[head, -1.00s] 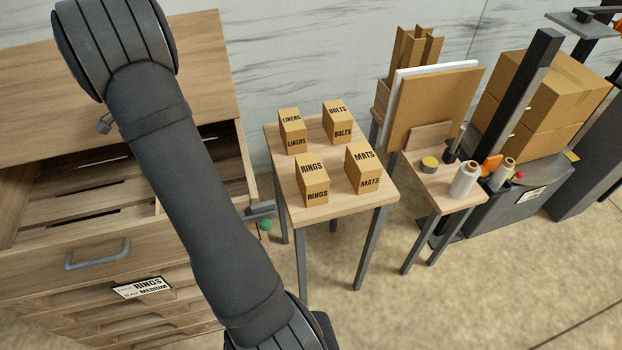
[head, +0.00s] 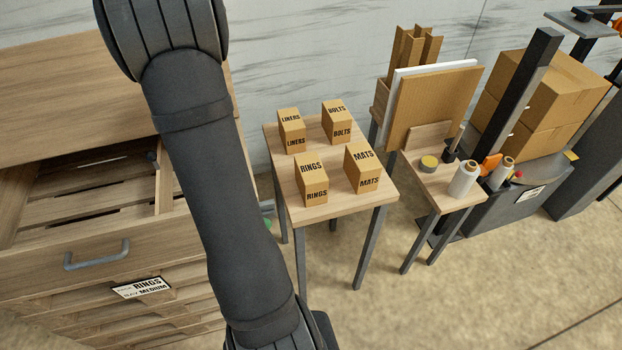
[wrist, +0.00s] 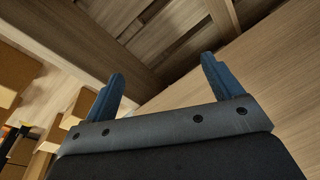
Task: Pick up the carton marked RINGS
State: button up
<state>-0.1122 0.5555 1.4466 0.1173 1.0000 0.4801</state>
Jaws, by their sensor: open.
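The RINGS carton (head: 311,179) is a small brown box with black lettering. It stands upright at the near left of a small wooden table (head: 330,210) in the head view. The MATS carton (head: 364,168) is to its right, the LINERS carton (head: 291,131) behind it, and the BOLTS carton (head: 337,122) at the back right. My gripper (wrist: 162,70) shows in the wrist view with its two blue fingers apart and nothing between them. It is near wooden furniture surfaces, apart from the RINGS carton. The head view does not show my fingers.
A side table (head: 450,187) with rolls and large stacked boxes (head: 548,100) are right.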

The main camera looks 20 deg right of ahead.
jog(key=s+d+r+n, duration=0.1)
jog(key=s+d+r, duration=0.15)
jog(key=d, duration=0.55)
jog(key=s+d+r+n, duration=0.1)
jog(key=s+d, duration=0.3)
jog(key=d, duration=0.3)
jog(key=n+h, duration=0.1)
jog(key=n, duration=0.2)
send_near(311, 167)
jog(key=f, duration=0.3)
jog(key=w+f, duration=0.1)
jog(key=f, duration=0.3)
jog(key=shift+w, duration=0.15)
jog(key=f, duration=0.3)
jog(key=shift+a+f, duration=0.2)
jog(key=shift+f, duration=0.2)
jog(key=shift+w+f, duration=0.15)
jog(key=shift+f, duration=0.5)
jog(key=c, duration=1.3)
